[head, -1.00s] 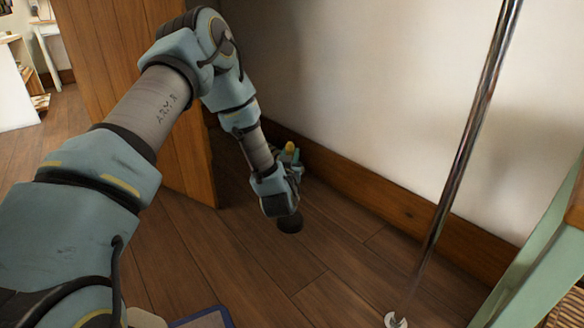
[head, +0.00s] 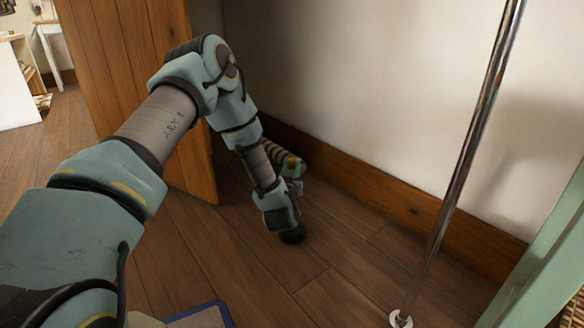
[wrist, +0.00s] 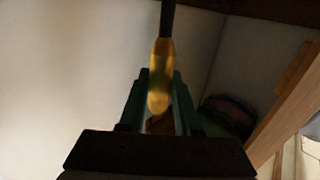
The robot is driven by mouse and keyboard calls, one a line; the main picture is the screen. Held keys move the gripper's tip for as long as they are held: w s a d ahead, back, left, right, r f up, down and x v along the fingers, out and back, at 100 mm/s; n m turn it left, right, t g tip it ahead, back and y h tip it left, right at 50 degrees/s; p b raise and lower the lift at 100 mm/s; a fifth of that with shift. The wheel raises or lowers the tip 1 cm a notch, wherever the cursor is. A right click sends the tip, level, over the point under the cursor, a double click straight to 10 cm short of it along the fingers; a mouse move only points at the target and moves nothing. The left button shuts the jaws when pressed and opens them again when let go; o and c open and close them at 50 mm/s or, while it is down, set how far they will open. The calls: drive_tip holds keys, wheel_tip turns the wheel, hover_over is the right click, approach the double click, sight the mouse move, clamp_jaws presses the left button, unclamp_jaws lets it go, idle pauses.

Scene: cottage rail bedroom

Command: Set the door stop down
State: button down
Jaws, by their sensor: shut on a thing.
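The door stop (wrist: 160,84) shows in the wrist view as a brass-yellow, rounded, elongated piece with a dark narrow part running on to the top edge. My gripper (wrist: 159,100) is shut on it, with one green finger on each side. In the head view my gripper (head: 296,182) is low near the floor, close to the wall and right of the wooden door. There the door stop is mostly hidden behind my wrist. I cannot tell whether its lower end touches the floor.
A brown skirting board (head: 400,208) runs along the pale wall. A metal pole (head: 465,160) rises at the right, beside a green frame (head: 545,260). A blue-edged mat (head: 200,318) lies in front. The plank floor (head: 340,262) between is clear.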

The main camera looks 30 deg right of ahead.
drive_tip(key=c, duration=0.6)
unclamp_jaws()
drive_tip(key=shift+f, duration=0.1)
drive_tip(key=shift+s+a+r, duration=0.1)
drive_tip(key=shift+s+r, duration=0.1)
drive_tip(key=p+v, duration=0.5)
drive_tip(key=v, duration=0.7)
drive_tip(key=w+a+r+g+y, duration=0.3)
drive_tip(key=w+a+r+g, duration=0.15)
drive_tip(key=w, duration=0.45)
drive_tip(key=a+r+n+g+y, duration=0.2)
drive_tip(key=a+r+y, duration=0.15)
drive_tip(key=a, duration=0.85)
drive_tip(key=s+a+r+n+g+y, duration=0.1)
drive_tip(key=s+a+r+g, duration=0.2)
drive_tip(key=s+a, duration=0.4)
drive_tip(key=s+a+r+n+g+y, duration=0.2)
drive_tip(key=s+a+r+g, duration=0.2)
drive_tip(key=s+a, duration=0.4)
drive_tip(key=a+r, duration=0.1)
drive_tip(key=a, duration=0.4)
drive_tip(key=shift+s+r+n, duration=0.2)
drive_tip(key=shift+n, duration=0.1)
